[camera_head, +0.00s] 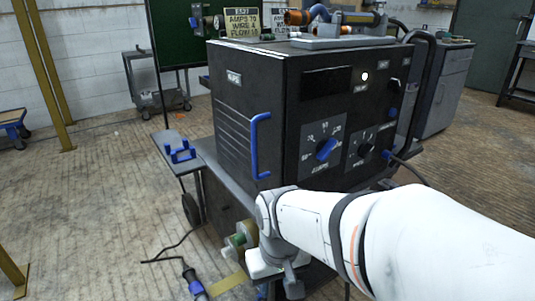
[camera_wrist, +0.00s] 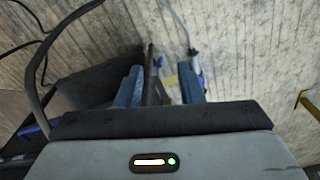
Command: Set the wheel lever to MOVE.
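My gripper (camera_wrist: 160,85) shows in the wrist view with two blue fingers set apart. A dark upright bar (camera_wrist: 151,70) shows between them, closer to the left finger. I cannot tell whether it touches a finger, or whether it is the wheel lever. In the head view my arm reaches down beside the lower front of the black machine (camera_head: 245,120) on its cart. The wheel lever and any MOVE marking cannot be made out there; my wrist and arm cover that part of the cart.
A cable with a blue connector (camera_head: 193,283) lies on the floor left of my wrist; the connector also shows in the wrist view (camera_wrist: 195,66). A side shelf with a blue holder (camera_head: 179,153) sticks out left of the cart.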

